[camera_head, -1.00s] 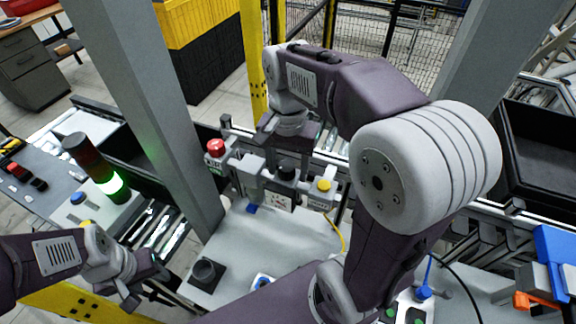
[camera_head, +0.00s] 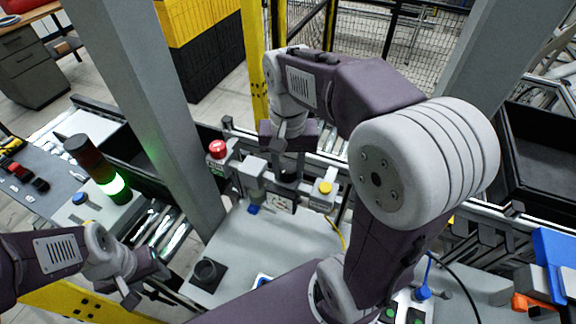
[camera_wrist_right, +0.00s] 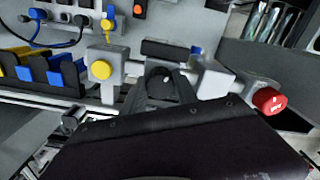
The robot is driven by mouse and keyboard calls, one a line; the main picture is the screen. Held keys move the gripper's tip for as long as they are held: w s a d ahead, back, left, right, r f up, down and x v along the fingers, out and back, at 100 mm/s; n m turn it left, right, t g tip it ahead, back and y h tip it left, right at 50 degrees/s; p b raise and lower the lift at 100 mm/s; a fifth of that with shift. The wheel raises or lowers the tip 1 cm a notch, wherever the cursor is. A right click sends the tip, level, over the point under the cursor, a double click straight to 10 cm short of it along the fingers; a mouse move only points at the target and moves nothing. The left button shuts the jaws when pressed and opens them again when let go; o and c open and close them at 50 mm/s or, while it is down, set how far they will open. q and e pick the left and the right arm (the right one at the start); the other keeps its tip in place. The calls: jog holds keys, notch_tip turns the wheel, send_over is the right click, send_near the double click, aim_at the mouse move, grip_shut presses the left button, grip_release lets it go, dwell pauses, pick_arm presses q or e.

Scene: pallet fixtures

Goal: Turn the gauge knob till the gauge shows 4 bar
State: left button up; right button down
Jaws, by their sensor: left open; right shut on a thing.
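The black gauge knob (camera_head: 288,175) sits on top of the grey fixture at the back of the table. The gauge (camera_head: 280,203) has a pale face on the fixture's front, below the knob; its reading is too small to tell. My right gripper (camera_head: 288,168) points down over the knob and is shut on it. In the right wrist view the dark knob (camera_wrist_right: 161,80) shows between the fingers of my right gripper (camera_wrist_right: 168,92). My left gripper (camera_head: 136,292) is open and empty at the lower left, away from the gauge.
A red button (camera_head: 217,148) stands left of the gauge and a yellow button (camera_head: 325,187) right of it. A lit green signal tower (camera_head: 98,168) stands at the left.

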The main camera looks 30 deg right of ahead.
aim_at(287, 167)
jog(key=n+p, duration=0.1)
jog(key=n, duration=0.5)
jog(key=shift+r+n, duration=0.15)
jog(key=shift+n, duration=0.15)
jog(key=n+p, duration=0.1)
jog(key=n, duration=0.4)
jog(key=shift+w+d+p, duration=0.1)
jog(key=shift+p, duration=0.25)
jog(key=shift+n, duration=0.3)
jog(key=c, duration=1.1)
grip_release()
jog(key=shift+o, duration=0.8)
jog(key=shift+w, duration=0.1)
notch_tip(287, 167, up, 9)
jog(key=shift+f, duration=0.1)
